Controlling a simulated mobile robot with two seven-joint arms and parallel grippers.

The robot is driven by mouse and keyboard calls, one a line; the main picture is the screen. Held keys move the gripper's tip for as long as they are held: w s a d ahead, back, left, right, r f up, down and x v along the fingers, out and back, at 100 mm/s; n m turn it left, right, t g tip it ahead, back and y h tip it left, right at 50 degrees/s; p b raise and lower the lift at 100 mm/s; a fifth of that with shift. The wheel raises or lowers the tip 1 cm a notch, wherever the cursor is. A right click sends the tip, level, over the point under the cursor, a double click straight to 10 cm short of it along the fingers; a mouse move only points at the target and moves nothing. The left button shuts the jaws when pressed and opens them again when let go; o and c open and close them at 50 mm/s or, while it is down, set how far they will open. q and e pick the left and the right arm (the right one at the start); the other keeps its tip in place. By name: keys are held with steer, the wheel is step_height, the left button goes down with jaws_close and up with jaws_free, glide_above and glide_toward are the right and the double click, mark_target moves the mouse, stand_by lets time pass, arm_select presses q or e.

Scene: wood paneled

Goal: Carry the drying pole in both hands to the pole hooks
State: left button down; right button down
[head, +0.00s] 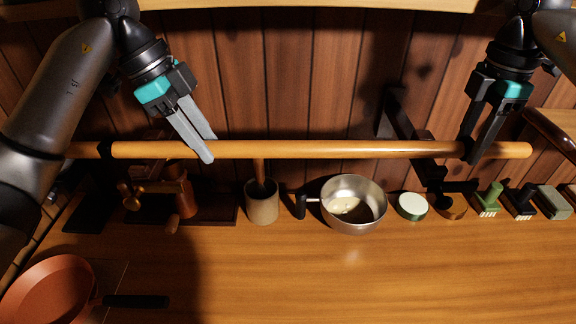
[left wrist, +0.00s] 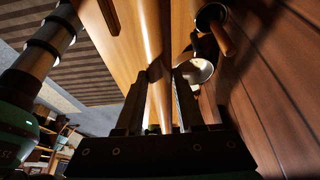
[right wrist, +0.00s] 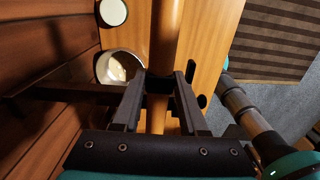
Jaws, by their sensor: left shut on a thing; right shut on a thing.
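The drying pole (head: 330,149), a long smooth wooden rod, lies nearly level across the head view, above the counter. My left gripper (head: 208,148) is shut on it left of its middle; the pole also runs between the fingers in the left wrist view (left wrist: 155,60). My right gripper (head: 472,150) is shut on it near its right end, and the pole shows between the fingers in the right wrist view (right wrist: 165,40). A dark bracket (head: 397,112), seemingly a pole hook, sticks out from the wall left of my right gripper. I cannot make out a second hook.
Below the pole on the wooden counter (head: 330,270) stand a steel pot (head: 354,222), a cup with a wooden handle (head: 262,207), a white-topped tin (head: 411,206) and several brushes (head: 488,200). A copper pan (head: 45,290) lies at front left. The counter's front middle is clear.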

arm_select(q)
steer(key=shift+f+b, duration=0.5)
steer(key=shift+f, duration=0.1)
arm_select(e)
steer(key=shift+f, duration=0.65)
arm_select(q)
steer(key=c, duration=1)
jaws_free()
steer(key=shift+f, duration=0.1)
arm_select(e)
steer(key=c, duration=0.9)
jaws_free()
steer(key=shift+f, duration=0.1)
arm_select(q)
steer(key=o, duration=0.5)
arm_select(e)
steer(key=o, duration=0.5)
steer(key=shift+c, duration=0.2)
arm_select(q)
steer(key=v, duration=0.7)
steer(key=shift+a+r, duration=0.15)
steer(key=shift+r, duration=0.1)
arm_select(e)
steer(key=shift+r, duration=3.85)
